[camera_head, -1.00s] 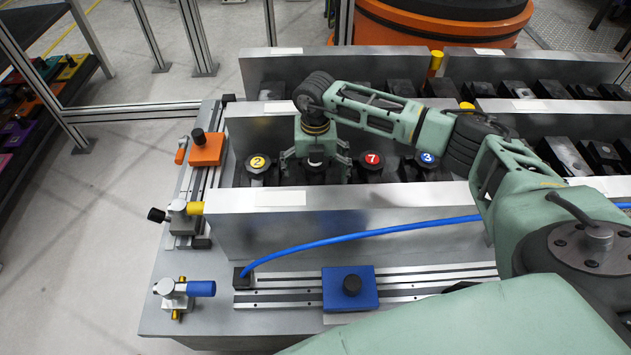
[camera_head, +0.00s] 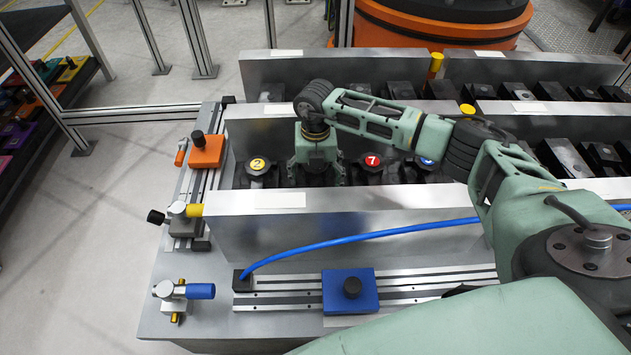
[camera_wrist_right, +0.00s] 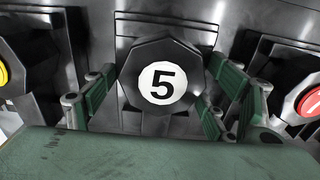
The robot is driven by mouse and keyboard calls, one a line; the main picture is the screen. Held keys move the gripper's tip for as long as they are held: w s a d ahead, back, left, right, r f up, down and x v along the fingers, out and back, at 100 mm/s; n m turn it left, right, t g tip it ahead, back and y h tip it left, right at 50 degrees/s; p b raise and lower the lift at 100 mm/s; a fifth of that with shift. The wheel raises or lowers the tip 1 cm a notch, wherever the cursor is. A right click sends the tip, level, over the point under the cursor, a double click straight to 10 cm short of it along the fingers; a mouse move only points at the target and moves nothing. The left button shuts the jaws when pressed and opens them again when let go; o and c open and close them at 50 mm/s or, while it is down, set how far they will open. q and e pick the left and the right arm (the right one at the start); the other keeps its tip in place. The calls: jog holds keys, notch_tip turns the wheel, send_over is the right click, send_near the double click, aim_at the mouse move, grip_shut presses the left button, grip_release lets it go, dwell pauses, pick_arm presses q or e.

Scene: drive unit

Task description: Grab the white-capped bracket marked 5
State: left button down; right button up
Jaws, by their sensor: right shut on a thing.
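The bracket marked 5 (camera_wrist_right: 161,83) shows in the right wrist view as a dark piece with a white round cap and a black 5. It sits in the row between the yellow-capped bracket marked 2 (camera_head: 258,164) and the red-capped bracket marked 7 (camera_head: 372,161). My right gripper (camera_head: 318,178) is down over it, with green fingers on both sides. The right gripper is shut on the bracket. In the head view the gripper hides most of this bracket. My left gripper is not in view.
A metal wall (camera_head: 350,218) stands in front of the row, with another behind it. The blue-capped bracket marked 3 (camera_head: 427,161) is partly hidden by my right arm. A blue cable (camera_head: 350,238) crosses in front. An orange block (camera_head: 207,150) and a blue block (camera_head: 350,289) sit on rails.

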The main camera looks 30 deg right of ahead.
jog(key=c, duration=0.8)
jog(key=shift+w+r, duration=0.15)
